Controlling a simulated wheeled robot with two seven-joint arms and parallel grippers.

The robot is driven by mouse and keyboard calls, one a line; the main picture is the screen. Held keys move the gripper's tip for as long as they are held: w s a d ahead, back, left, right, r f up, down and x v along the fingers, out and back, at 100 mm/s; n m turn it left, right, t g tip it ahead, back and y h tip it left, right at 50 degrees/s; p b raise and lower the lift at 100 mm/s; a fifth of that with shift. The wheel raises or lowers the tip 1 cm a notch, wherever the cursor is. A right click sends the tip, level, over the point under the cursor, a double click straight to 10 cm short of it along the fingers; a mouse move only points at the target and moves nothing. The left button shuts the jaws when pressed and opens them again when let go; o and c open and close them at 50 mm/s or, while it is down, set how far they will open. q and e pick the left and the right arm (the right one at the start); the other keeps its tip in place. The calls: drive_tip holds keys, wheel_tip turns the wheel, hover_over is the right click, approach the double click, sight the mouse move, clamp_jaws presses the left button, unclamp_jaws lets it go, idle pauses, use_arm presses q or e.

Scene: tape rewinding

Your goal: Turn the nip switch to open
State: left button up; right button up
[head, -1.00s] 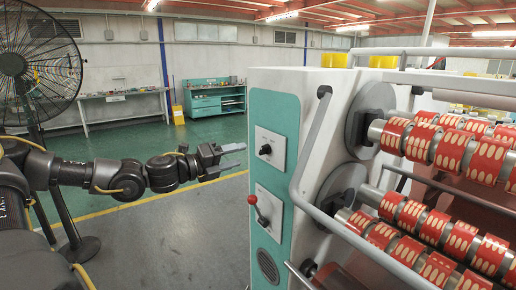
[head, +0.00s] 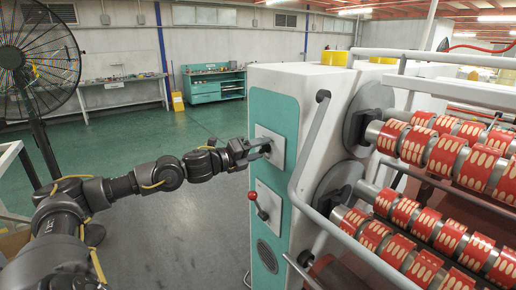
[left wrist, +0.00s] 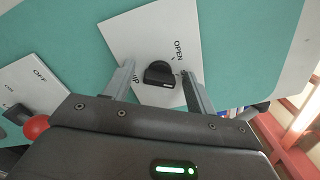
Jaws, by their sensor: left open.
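The nip switch is a black knob (left wrist: 160,74) on a white plate (left wrist: 138,35) marked "OPEN" and "nip" in the left wrist view. The knob sits between the fingers of my left gripper (left wrist: 157,88), which is open, with a finger on either side and no clear contact. The knob's pointing direction is hard to tell. In the head view my left gripper (head: 256,148) is at the upper white plate (head: 272,158) on the teal panel and hides the knob. My right gripper is not in view.
A lower plate (head: 266,210) holds a red-balled lever (head: 252,196); in the left wrist view its red ball (left wrist: 36,127) is left of the gripper. A grey bar (head: 308,150) and rollers with red tape (head: 440,150) are to the right.

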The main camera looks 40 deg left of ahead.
use_arm(q)
drive_tip(key=shift+c, duration=0.3)
drive_tip(key=c, duration=0.9)
drive_tip(key=shift+n, duration=0.4)
drive_tip(key=shift+f+n+p, duration=0.2)
drive_tip(key=shift+n+p, duration=1.45)
drive_tip(key=shift+n, duration=3.85)
